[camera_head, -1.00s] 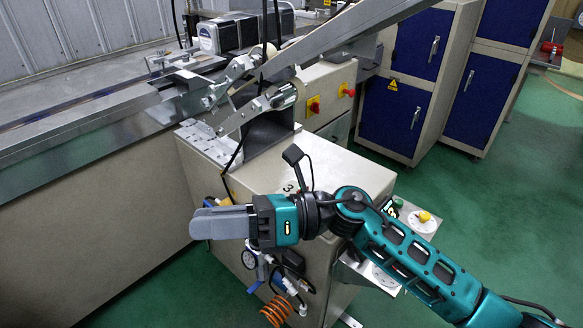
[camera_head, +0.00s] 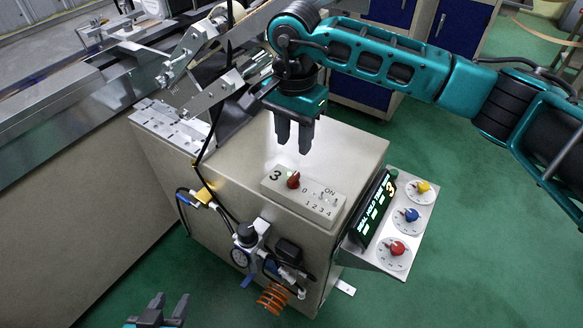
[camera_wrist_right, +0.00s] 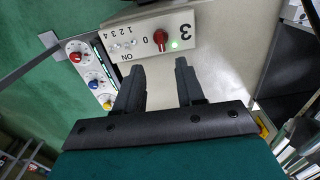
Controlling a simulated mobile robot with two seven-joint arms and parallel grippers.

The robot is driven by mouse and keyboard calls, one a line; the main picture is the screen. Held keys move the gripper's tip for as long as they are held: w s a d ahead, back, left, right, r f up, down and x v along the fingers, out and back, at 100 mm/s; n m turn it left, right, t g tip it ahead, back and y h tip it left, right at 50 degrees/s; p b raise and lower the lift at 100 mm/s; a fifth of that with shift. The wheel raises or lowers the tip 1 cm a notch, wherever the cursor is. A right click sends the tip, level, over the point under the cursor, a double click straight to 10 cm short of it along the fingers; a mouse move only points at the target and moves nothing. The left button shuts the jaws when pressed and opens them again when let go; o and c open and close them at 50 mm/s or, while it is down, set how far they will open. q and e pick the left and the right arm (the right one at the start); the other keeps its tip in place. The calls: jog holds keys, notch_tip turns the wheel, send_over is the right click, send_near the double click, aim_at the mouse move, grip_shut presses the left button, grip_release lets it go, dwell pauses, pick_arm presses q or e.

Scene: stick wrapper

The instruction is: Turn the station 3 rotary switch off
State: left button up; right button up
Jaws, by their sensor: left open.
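The station 3 switch panel (camera_head: 318,201) is a pale raised plate on top of the cabinet, marked 3, 0 and ON. Its red rotary switch (camera_head: 293,181) sits between the 3 and the 0, beside a lit green lamp (camera_head: 290,173). In the right wrist view the red switch (camera_wrist_right: 160,39) and glowing green lamp (camera_wrist_right: 174,44) lie just beyond the fingertips. I cannot tell the knob's exact angle. My right gripper (camera_head: 294,147) points down above the switch, open and empty, apart from it. My left gripper (camera_head: 168,306) is open at the lower left, away from the cabinet.
A small row of switches (camera_head: 322,196) sits on the same panel. A side plate with yellow, blue and red dials (camera_head: 405,215) and a lit display (camera_head: 374,209) stands right of the cabinet. A black cable (camera_head: 214,125) and machine arms are left of my right gripper.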

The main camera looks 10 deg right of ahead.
aim_at(293, 177)
notch_tip(293, 177, down, 10)
jog(key=shift+a, duration=0.1)
dwell(0.4)
grip_shut()
